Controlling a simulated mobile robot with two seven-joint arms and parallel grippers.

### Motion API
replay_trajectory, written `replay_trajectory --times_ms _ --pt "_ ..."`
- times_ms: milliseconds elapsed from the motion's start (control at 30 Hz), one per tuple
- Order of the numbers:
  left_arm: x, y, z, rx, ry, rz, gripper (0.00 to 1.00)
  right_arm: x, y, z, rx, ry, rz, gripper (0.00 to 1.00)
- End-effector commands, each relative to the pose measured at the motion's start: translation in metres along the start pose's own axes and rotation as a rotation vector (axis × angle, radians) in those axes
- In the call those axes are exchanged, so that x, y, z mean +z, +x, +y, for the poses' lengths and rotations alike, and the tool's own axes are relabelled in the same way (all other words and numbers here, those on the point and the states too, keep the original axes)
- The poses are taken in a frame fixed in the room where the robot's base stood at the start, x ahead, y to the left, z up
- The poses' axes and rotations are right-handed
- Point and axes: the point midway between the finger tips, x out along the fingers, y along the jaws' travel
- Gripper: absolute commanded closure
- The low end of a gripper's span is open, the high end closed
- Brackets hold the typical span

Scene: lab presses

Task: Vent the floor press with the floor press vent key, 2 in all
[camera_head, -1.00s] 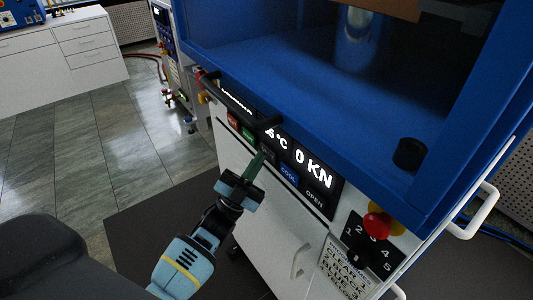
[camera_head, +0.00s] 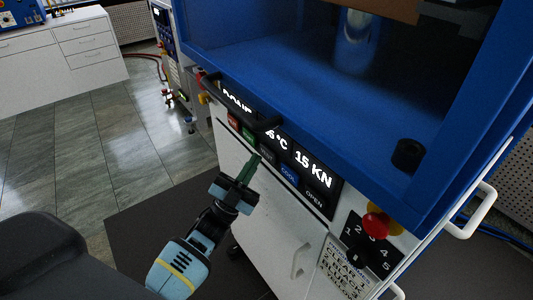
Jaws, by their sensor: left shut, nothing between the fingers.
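The floor press (camera_head: 300,70) is the large blue and white machine filling the right of the view. Its black front panel (camera_head: 318,184) shows a temperature reading ending in °C and 15 KN. Below the readings is a row of keys: a red key, a green key, a dark grey key (camera_head: 267,155) whose small lettering is hard to read, a blue COOL key (camera_head: 288,175) and a black OPEN key (camera_head: 314,199). My left gripper (camera_head: 254,159) is shut and empty, its green fingertips just below and left of the dark grey key, apparently slightly apart from it. My right gripper is not in view.
A black handle bar (camera_head: 240,110) sticks out above the panel, close over the keys. A red emergency button (camera_head: 376,225) and a numbered dial (camera_head: 357,258) sit to the right. Open tiled floor (camera_head: 120,160) lies to the left.

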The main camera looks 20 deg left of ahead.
Motion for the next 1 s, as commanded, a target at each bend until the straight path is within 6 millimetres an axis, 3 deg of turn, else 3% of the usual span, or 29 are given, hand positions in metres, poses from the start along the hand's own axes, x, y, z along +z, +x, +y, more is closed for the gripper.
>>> replay_trajectory --times_ms 700,1000 --pt "-0.024 -0.032 -0.024 0.000 0.001 0.000 1.00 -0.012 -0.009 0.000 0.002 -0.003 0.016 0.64" --pt "-0.025 -0.035 -0.025 0.000 0.000 0.000 1.00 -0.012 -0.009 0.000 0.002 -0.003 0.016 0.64"
